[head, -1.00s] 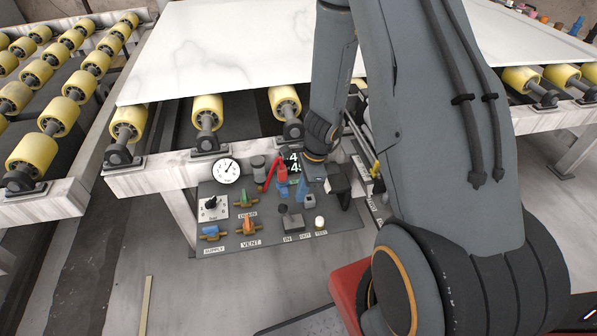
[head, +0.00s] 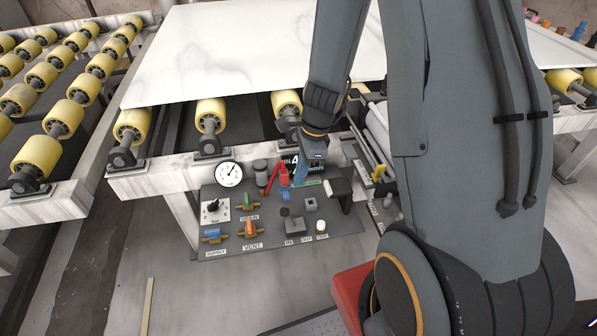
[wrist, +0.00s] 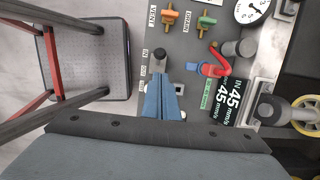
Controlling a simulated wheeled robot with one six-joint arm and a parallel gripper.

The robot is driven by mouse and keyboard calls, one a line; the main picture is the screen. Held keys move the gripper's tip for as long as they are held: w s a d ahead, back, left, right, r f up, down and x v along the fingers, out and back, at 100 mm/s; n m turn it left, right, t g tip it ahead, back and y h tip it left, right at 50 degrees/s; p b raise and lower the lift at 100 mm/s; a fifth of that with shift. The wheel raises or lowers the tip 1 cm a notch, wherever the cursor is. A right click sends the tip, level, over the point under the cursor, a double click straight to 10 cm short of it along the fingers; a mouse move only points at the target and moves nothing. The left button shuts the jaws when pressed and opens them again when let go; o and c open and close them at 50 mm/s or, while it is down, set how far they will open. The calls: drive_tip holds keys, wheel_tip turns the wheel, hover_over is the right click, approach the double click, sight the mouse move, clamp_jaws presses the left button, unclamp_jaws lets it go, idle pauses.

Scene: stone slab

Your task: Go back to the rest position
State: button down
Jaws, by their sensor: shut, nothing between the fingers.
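My gripper (head: 299,176) hangs over the control panel (head: 225,250) below the roller table's edge. Its blue fingers are together and empty, which also shows in the wrist view (wrist: 163,92). In the head view the fingertips are close to a red-handled lever (head: 271,180) with a blue end. In the wrist view that red lever (wrist: 213,70) lies to the right of the fingers, with a visible gap. The fingers hide part of the panel near a grey switch block.
The panel carries a round gauge (head: 229,174), a green valve (head: 247,201), an orange valve (head: 250,229), a blue valve (head: 214,236) and a speed display (wrist: 232,103). A white slab (head: 240,50) lies on yellow rollers behind. A dark-topped stool (wrist: 90,60) stands beside the panel.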

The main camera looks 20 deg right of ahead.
drive_tip(key=s+r+n+h, duration=0.1)
drive_tip(key=s+r+n, duration=0.4)
drive_tip(key=r+n, duration=0.2)
drive_tip(key=s+a+r+n+h, duration=0.1)
drive_tip(key=s+r+n, duration=0.5)
drive_tip(key=n, duration=0.6)
drive_tip(key=shift+s+a+r+n+t, duration=0.15)
drive_tip(key=shift+r+n+t, duration=0.2)
drive_tip(key=shift+r, duration=0.45)
idle(5.3)
